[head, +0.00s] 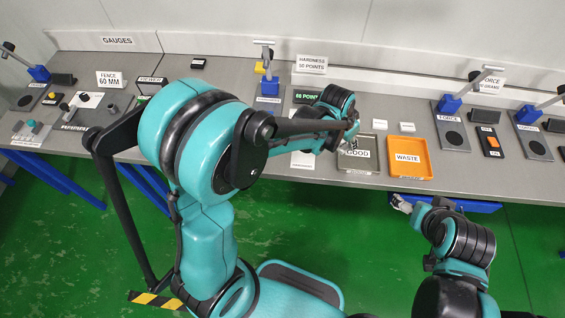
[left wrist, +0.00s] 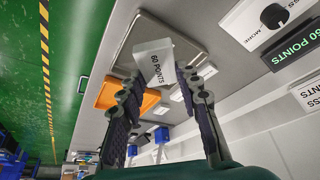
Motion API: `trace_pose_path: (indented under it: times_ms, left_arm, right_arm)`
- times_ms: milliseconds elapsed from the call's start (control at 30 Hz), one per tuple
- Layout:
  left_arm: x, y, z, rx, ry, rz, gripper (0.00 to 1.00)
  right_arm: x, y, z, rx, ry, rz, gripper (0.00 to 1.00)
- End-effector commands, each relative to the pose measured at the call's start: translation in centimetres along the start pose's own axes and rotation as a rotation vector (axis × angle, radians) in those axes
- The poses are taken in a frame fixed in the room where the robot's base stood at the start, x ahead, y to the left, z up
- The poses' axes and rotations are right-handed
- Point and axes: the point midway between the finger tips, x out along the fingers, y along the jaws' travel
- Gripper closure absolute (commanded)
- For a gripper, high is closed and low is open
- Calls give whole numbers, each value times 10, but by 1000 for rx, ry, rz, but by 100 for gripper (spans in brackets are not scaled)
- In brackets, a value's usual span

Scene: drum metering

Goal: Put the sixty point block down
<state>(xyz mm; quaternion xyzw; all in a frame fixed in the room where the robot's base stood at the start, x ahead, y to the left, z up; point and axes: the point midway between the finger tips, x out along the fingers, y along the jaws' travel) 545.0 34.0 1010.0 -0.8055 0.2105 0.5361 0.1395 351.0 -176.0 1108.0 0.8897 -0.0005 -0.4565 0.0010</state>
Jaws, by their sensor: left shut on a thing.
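The sixty point block (left wrist: 155,62) is a small white block with "60 POINTS" on its face, seen in the left wrist view. My left gripper (left wrist: 158,80) is shut on it, with one dark finger on each side. In the head view my left gripper (head: 350,132) is at the grey GOOD tray (head: 340,166), and the block is hard to make out there. In the left wrist view the block overlaps the grey tray (left wrist: 195,32); its height above it is unclear. My right gripper (head: 401,204) is by the bench's front edge, its jaws too small to read.
An orange WASTE tray (head: 410,171) stands right of the GOOD tray. Two small white blocks (head: 380,124) (head: 407,127) lie behind the trays. A dark display (head: 306,97) reading 60 points and a hardness sign (head: 311,64) stand farther back.

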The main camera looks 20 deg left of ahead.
Motion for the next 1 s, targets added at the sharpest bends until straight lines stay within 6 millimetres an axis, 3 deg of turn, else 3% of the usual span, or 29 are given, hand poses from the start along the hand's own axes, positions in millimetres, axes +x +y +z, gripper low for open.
trace_pose_path:
  times_ms: [167, 400, 600, 800, 1000]
  left_arm:
    - [7, -18, 14, -10, 0, -5, 88]
    - [25, -61, 63, -13, 0, -5, 88]
    - [34, -86, 91, -9, 0, -3, 88]
    - [41, -92, 100, -6, 0, -2, 88]
    - [69, -92, 111, -5, 0, -2, 88]
  right_arm:
    - [4, 0, 3, 0, 0, 0, 21]
    - [16, 0, 11, 0, 0, 0, 21]
    - [22, 0, 16, 0, 0, 0, 21]
    - [24, 0, 17, 0, 0, 0, 21]
    - [35, 0, 25, 0, 0, 0, 21]
